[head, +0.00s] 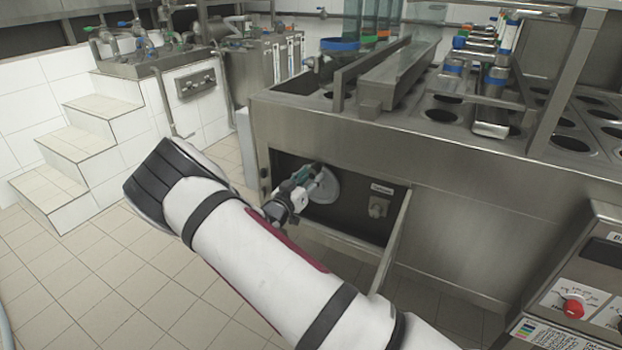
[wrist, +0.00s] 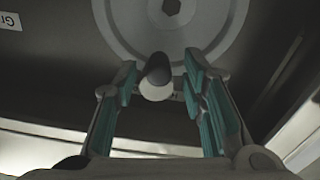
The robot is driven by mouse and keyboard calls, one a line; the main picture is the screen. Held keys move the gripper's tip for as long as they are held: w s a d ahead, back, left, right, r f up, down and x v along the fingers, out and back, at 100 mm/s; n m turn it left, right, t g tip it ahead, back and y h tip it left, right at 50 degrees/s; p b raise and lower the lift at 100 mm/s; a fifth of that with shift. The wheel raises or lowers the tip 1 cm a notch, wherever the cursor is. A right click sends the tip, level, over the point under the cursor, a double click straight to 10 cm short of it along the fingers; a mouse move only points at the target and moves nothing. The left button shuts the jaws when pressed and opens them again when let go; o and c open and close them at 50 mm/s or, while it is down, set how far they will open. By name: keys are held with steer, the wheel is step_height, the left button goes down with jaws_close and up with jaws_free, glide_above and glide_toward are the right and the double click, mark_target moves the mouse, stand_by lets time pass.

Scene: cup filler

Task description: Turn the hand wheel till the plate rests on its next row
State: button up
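The hand wheel (head: 326,186) is a grey disc in a dark recess on the front of the steel machine. In the wrist view the wheel (wrist: 215,22) fills the top, with a dark hub hole and a short rounded crank knob (wrist: 157,82) near its lower rim. My gripper (head: 304,178) is at the wheel's left side in the head view. In the wrist view my gripper (wrist: 159,70) has its teal-padded fingers apart, one each side of the knob, with gaps showing. The machine's steel top has rows of round holes (head: 443,115); I cannot tell which part is the plate.
An open flap (head: 393,240) stands out at the recess's right side. A small labelled fitting (head: 378,207) sits right of the wheel. A control panel with a red knob (head: 573,308) is at lower right. White tiled steps (head: 85,140) stand at left; the floor between is clear.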

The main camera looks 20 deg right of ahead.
steer(key=shift+w+d, duration=0.25)
steer(key=shift+d, duration=0.1)
steer(key=shift+c, duration=0.6)
jaws_close()
